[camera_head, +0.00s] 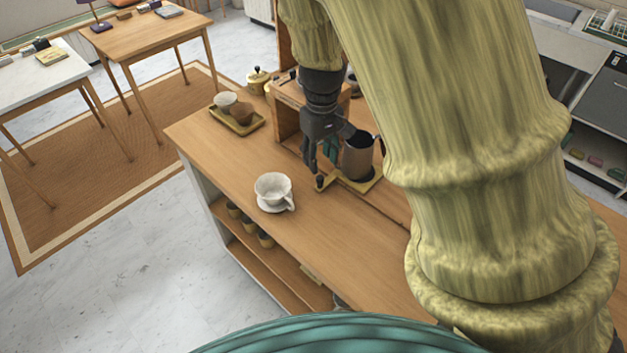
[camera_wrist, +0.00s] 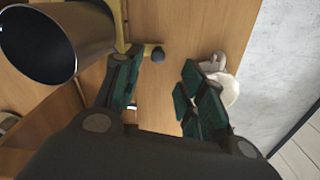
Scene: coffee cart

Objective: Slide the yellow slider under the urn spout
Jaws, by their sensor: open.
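The yellow slider (camera_head: 371,186) is a flat plate on the wooden counter with a dark metal pitcher (camera_head: 358,158) standing on it. A narrow yellow arm runs from it to a dark knob (camera_head: 320,182). In the wrist view the pitcher (camera_wrist: 40,40) is at the upper left and the knob (camera_wrist: 157,55) is ahead. My gripper (camera_head: 314,176) points down at the knob end, open and empty. In the wrist view the knob appears between its fingertips (camera_wrist: 171,60), nearer the left finger. I cannot tell whether they touch. I cannot make out the urn spout; my arm covers much of that area.
A white cup on a saucer (camera_head: 273,191) stands on the counter (camera_head: 225,160) left of the gripper. A tray (camera_head: 250,126) with cups and a yellow pot (camera_head: 258,82) are farther back. A wooden upright stands behind my gripper. The counter's front left is clear.

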